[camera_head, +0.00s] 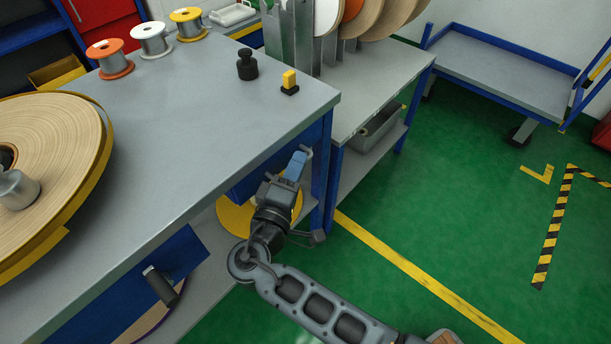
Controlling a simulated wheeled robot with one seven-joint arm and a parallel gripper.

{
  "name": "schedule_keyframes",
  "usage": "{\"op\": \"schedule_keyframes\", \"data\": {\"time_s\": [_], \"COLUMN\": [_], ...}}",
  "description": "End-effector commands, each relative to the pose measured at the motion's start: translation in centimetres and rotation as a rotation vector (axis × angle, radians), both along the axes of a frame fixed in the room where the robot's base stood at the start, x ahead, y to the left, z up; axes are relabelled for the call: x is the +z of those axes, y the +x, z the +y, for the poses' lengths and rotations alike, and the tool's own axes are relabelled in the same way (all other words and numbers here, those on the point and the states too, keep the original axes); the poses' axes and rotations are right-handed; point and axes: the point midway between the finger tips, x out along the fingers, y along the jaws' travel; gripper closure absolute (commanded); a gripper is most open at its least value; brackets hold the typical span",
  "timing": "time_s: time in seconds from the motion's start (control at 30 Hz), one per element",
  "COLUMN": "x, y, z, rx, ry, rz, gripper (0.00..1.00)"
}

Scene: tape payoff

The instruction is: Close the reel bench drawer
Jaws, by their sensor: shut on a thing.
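The reel bench (205,115) has a grey top and a blue frame. Under its front edge at the right is a blue drawer front (240,189), mostly hidden by my gripper and the bench top. My gripper (298,164), with blue fingertips, is shut at this drawer, beside the bench's right front corner. A small grey piece at the fingertips looks like the drawer's handle (307,151). How far the drawer stands out cannot be told. Another blue front with a dark handle (160,286) is further left.
A large tape reel (50,160) lies at the bench's left. Small spools (151,40), a black weight (247,65) and a yellow-black block (290,82) stand on top. A reel rack table (385,85) adjoins at right. Green floor is free at the lower right.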

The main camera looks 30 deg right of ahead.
Motion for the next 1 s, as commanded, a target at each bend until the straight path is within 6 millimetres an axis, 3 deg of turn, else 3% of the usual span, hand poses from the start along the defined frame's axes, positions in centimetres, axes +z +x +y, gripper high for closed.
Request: {"op": "schedule_keyframes", "data": {"time_s": [0.2,0.23,0.43,0.73,1.0], "x": [0.0,0.0,0.0,0.0,-0.2], "y": [0.4,0.4,0.3,0.0,-2.5], "z": [0.3,0.3,0.2,0.5,3.6], "rx": [0.014,0.015,0.011,0.009,0.012], "ry": [0.004,0.005,0.004,0.003,0.003], "rz": [0.002,0.003,0.002,0.002,0.001], "gripper": [1.0,0.82,0.64,0.64,0.64]}}
